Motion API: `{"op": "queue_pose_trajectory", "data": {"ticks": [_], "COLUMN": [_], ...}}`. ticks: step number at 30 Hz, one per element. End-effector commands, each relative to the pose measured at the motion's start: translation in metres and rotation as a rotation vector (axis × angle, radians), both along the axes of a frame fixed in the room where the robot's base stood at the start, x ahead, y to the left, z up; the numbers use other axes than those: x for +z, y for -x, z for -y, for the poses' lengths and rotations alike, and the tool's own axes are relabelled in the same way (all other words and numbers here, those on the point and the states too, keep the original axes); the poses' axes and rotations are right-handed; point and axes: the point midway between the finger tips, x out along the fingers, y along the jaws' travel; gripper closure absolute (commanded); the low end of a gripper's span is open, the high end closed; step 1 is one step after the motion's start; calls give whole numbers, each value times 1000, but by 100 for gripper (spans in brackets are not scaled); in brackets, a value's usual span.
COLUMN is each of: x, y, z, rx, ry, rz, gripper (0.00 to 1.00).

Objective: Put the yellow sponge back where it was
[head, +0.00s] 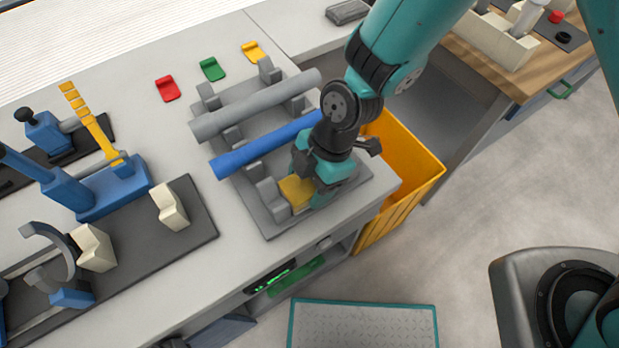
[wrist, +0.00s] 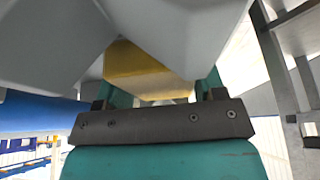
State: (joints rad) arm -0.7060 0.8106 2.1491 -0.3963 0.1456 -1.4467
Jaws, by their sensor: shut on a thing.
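The yellow sponge (head: 296,190) is low over the front part of the grey pipe rack (head: 275,229), between its upright supports. My gripper (head: 312,192) is shut on it from the right. In the wrist view the sponge (wrist: 145,72) sits between the two teal fingers (wrist: 160,95), with grey support blocks (wrist: 50,40) close in front of it. Whether the sponge touches the rack base is hidden by the gripper and supports. A blue pipe (head: 265,145) lies in the rack just behind the gripper, and it also shows in the wrist view (wrist: 40,112).
A grey pipe (head: 255,105) lies farther back in the rack. Red (head: 167,88), green (head: 212,68) and yellow (head: 254,52) pieces lie behind it. Left is a dark mat (head: 195,232) with blue clamps and cream blocks. A yellow bin (head: 412,165) stands against the table's right side.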

Motion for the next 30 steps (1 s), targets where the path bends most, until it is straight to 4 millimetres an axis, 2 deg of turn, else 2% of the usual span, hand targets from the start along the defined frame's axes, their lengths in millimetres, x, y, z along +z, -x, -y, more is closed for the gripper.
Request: {"op": "queue_pose_trajectory", "data": {"ticks": [9, 10, 13, 23, 26, 30], "x": [-4, -4, -3, 1, 9, 34], "y": [0, 0, 0, 0, -3, -10], "z": [0, 0, 0, 0, 2, 10], "rx": [0, 0, 0, 0, -2, -3], "ry": [0, -1, 0, 0, -3, -5], "rz": [0, 1, 0, 0, 2, 5], "gripper": [59, 34, 12, 11, 11, 11]}}
